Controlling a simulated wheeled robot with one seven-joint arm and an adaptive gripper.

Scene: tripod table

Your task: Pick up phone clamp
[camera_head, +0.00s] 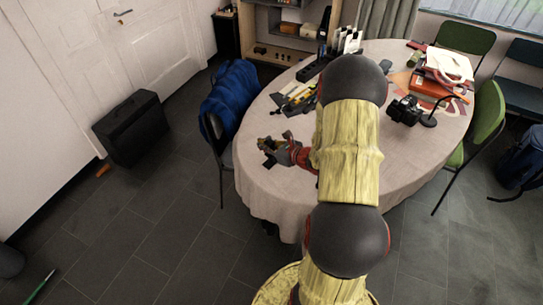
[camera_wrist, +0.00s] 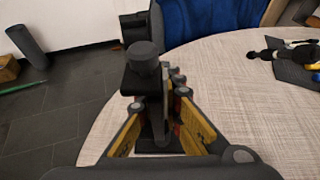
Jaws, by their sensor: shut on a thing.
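The phone clamp (camera_wrist: 143,75) is a dark grey piece with a round knob on top, seen in the centre of the wrist view. My gripper (camera_wrist: 165,118) is shut on it, with a yellow-lined finger on either side. The clamp stands upright between the fingers near the table's edge; I cannot tell whether it still touches the cloth. In the head view my gripper (camera_head: 274,152) is small, over the left front part of the round table (camera_head: 275,195), and my arm hides the middle of the table. The clamp is hard to make out there.
A chair with a blue jacket (camera_head: 232,92) stands close to the table's left side. Dark tools (camera_head: 297,95) lie behind my gripper. The table's front left is bare.

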